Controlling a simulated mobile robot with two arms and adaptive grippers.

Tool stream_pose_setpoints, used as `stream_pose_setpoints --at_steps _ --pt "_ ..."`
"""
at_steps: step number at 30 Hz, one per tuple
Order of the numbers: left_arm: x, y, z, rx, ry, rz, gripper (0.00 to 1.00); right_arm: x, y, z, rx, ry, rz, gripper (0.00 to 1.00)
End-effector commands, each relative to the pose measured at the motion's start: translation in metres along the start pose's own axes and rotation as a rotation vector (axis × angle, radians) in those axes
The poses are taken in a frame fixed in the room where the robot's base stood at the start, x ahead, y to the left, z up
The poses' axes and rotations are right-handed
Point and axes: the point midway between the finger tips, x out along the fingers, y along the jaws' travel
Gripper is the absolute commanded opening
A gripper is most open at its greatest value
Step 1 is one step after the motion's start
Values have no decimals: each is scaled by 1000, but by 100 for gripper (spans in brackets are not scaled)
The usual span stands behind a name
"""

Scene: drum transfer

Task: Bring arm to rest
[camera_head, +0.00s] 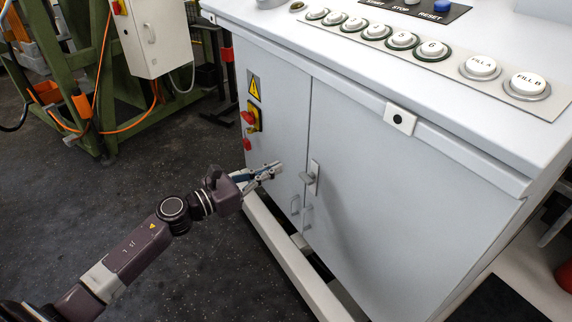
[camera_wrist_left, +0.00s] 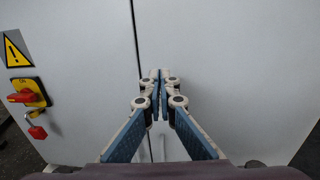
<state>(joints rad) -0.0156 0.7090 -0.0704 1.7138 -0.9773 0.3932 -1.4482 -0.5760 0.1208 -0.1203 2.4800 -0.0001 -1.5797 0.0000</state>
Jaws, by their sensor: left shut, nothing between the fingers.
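My left gripper (camera_head: 268,172) reaches in from the lower left in the head view, in front of the grey control cabinet (camera_head: 390,200). It is shut and empty. In the left wrist view its fingertips (camera_wrist_left: 160,80) meet in front of the seam between the cabinet doors. A door handle (camera_head: 314,177) shows just right of the fingertips in the head view. I cannot tell whether the fingers touch the door. My right gripper is in neither view.
A red and yellow switch (camera_head: 251,117) and a warning label (camera_head: 254,87) are on the left door. Labelled push buttons (camera_head: 402,40) line the cabinet top. A green frame (camera_head: 90,135) with orange cables stands at the back left. The dark floor (camera_head: 50,215) is clear at left.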

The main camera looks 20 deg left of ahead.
Motion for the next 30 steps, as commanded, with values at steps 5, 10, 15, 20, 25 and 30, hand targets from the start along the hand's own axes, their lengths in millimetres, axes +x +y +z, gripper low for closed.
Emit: stream_pose_setpoints --at_steps 5,10,15,20,25,30 --pt "-9 1 0 1 0 0 0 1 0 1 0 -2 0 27" --pt "-9 0 2 -31 -11 13 0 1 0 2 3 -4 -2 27" --pt "-12 2 6 -338 -98 152 0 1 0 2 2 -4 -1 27" --pt "-36 11 -11 -880 -229 394 0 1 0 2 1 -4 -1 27" --pt "-81 2 -65 -1471 -346 687 0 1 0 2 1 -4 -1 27" --pt "-136 -47 -132 -2008 -438 1037 0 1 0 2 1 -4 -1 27"
